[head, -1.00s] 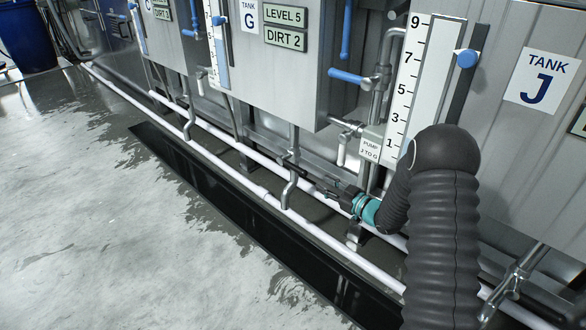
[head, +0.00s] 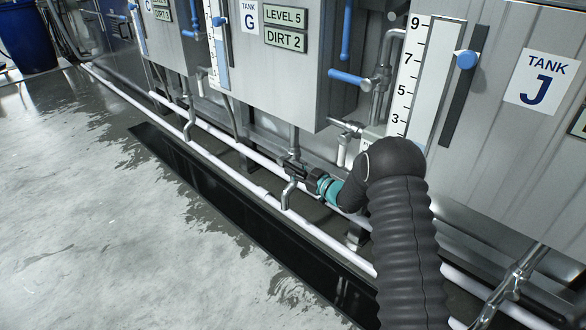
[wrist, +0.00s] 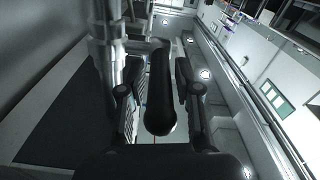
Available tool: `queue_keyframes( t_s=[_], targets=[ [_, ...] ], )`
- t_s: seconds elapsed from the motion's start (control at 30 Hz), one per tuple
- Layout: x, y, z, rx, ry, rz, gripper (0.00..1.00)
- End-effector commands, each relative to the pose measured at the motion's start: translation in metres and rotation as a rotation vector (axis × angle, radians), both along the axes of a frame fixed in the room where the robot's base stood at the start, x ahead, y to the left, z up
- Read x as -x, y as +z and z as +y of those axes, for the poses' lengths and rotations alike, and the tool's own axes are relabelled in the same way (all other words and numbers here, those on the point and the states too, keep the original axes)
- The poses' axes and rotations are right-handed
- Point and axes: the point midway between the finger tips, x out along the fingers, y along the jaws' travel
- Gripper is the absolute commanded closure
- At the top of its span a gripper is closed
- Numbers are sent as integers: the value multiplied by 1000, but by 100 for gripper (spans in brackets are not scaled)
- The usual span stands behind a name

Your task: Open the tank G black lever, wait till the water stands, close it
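Tank G (head: 285,80) is the grey metal tank with the "TANK G" sign (head: 249,16) and plates reading "LEVEL 5" and "DIRT 2". A drain pipe with a bent metal spout (head: 289,192) hangs below it. My gripper (head: 298,171) is at the valve on this pipe, and its fingers hide most of the valve in the head view. In the wrist view the black lever (wrist: 160,95) lies lengthwise between the two fingers of my gripper (wrist: 158,75). The fingers are open, with a gap on each side of the lever. I see no water running from the spout.
Tank J (head: 500,110) stands at the right with a numbered gauge (head: 415,75). A blue-handled valve (head: 348,76) sticks out right of tank G. White pipes (head: 235,179) run low along the tanks, above a dark floor trough (head: 225,215). The wet floor at left is clear.

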Motion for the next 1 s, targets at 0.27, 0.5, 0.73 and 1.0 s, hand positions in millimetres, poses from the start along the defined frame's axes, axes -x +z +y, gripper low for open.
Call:
queue_keyframes(
  t_s=[0.27, 0.5, 0.73, 1.0],
  targets=[
    [-6, 0, 8, 0, 0, 0, 67],
    [-6, 0, 8, 0, 0, 0, 85],
    [-6, 0, 8, 0, 0, 0, 100],
    [-8, -5, 21, -17, 18, -14, 100]
  ],
)
